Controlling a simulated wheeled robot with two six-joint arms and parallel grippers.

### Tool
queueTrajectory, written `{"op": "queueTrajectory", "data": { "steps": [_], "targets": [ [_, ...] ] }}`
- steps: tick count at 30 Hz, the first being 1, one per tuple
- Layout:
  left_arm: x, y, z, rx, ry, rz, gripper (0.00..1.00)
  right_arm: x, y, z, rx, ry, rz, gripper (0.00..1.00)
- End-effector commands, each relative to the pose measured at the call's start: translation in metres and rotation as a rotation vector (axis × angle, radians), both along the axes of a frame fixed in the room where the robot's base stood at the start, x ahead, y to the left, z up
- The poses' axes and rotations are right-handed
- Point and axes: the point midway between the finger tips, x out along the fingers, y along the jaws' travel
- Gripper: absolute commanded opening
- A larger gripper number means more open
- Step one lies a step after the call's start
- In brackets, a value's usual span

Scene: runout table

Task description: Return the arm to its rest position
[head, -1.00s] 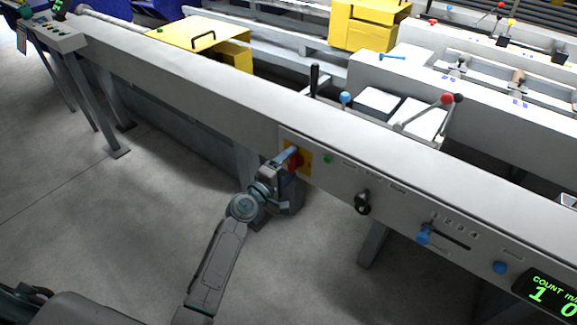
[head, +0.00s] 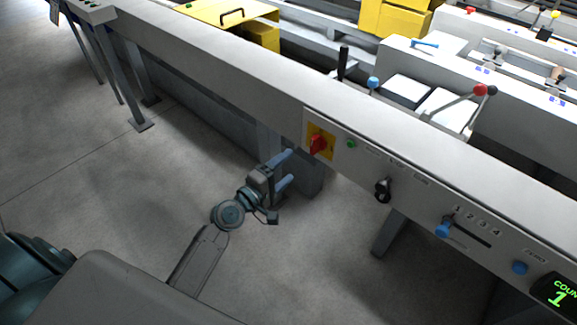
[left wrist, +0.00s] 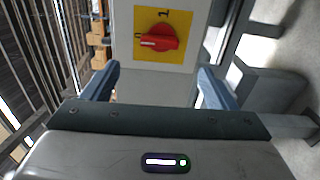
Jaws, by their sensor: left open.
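My left gripper (head: 286,169) is in the middle of the head view, in front of the runout table's front panel. Its blue fingers are apart with nothing between them. A red rotary switch (head: 318,145) on a yellow plate sits on the panel, up and to the right of the fingertips, apart from them. In the left wrist view the red switch (left wrist: 158,43) is ahead, beyond the two open fingers (left wrist: 158,88), with its handle lying about level and a "1" mark above it. My right gripper is not in view.
The panel also carries a green button (head: 351,143), a black selector (head: 382,189), a blue slide knob (head: 443,229) and a blue knob (head: 520,267). A table leg (head: 388,235) stands below. Open grey floor (head: 120,210) lies to the left.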

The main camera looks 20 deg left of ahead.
Motion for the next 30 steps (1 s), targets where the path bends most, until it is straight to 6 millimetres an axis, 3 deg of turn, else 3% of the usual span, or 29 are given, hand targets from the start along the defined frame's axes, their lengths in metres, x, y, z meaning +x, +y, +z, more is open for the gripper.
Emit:
{"op": "queueTrajectory", "data": {
  "steps": [11, 14, 17, 20, 23, 26, 30],
  "targets": [
    [0.0, 0.0, -0.001, 0.002, 0.002, 0.0, 0.8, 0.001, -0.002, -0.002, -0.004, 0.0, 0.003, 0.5],
    [0.0, 0.002, -0.012, 0.035, 0.023, 0.005, 0.8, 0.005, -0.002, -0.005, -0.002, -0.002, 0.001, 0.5],
    [-0.004, 0.007, -0.045, 0.134, 0.085, 0.016, 0.8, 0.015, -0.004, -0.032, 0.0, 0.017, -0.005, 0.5],
    [-0.017, 0.015, -0.099, 0.3, 0.185, 0.016, 0.8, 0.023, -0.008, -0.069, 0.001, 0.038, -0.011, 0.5],
    [-0.044, 0.025, -0.162, 0.494, 0.304, -0.015, 0.8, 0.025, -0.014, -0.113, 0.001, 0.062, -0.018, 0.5],
    [-0.082, 0.034, -0.222, 0.685, 0.419, -0.075, 0.8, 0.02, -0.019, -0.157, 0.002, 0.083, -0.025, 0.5],
    [-0.153, 0.047, -0.295, 0.938, 0.575, -0.212, 0.8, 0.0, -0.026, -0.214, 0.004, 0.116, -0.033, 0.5]
  ]
}}
